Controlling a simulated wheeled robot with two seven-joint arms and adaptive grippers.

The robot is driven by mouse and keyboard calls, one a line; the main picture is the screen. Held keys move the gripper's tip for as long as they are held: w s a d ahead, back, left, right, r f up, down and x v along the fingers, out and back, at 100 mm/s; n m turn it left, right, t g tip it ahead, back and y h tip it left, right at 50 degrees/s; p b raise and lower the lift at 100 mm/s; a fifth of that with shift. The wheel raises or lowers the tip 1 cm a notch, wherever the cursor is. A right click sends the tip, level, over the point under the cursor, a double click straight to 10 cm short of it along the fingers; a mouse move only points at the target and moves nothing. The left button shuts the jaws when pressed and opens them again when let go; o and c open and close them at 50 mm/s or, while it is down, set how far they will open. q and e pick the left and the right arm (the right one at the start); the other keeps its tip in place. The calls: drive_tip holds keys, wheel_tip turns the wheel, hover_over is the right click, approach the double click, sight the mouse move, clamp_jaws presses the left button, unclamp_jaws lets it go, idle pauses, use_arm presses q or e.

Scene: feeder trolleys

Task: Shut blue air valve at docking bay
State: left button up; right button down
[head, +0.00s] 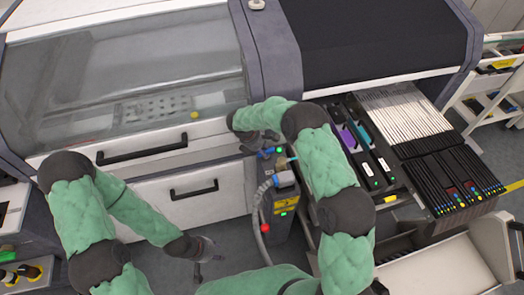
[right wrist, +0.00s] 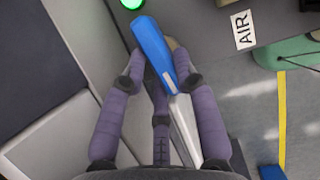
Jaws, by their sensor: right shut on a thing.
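The blue valve handle (right wrist: 153,52) is a flat blue lever with a pale patch near its lower end. In the right wrist view it lies slanted, upper end to the left. My right gripper (right wrist: 156,76) is shut on it, purple padded fingers on both sides. In the head view my right gripper (head: 264,141) is at the top of the docking bay post (head: 282,228), and the handle is too small to make out surely. A white AIR label (right wrist: 244,30) is right of the handle. My left gripper (head: 203,249) hangs away from the post; its jaws are unclear.
A green lamp (right wrist: 131,3) glows above the handle. A red button (head: 265,228) and a grey corrugated hose (head: 260,192) are on the post's left side. A feeder trolley (head: 435,165) stands to the right. A machine with black drawer handles (head: 193,190) is at left.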

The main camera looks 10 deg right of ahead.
idle(0.4)
drive_tip(key=c, duration=0.9)
unclamp_jaws()
drive_tip(key=shift+c, duration=0.2)
drive_tip(key=v, duration=1.2)
drive_tip(key=shift+c, duration=0.3)
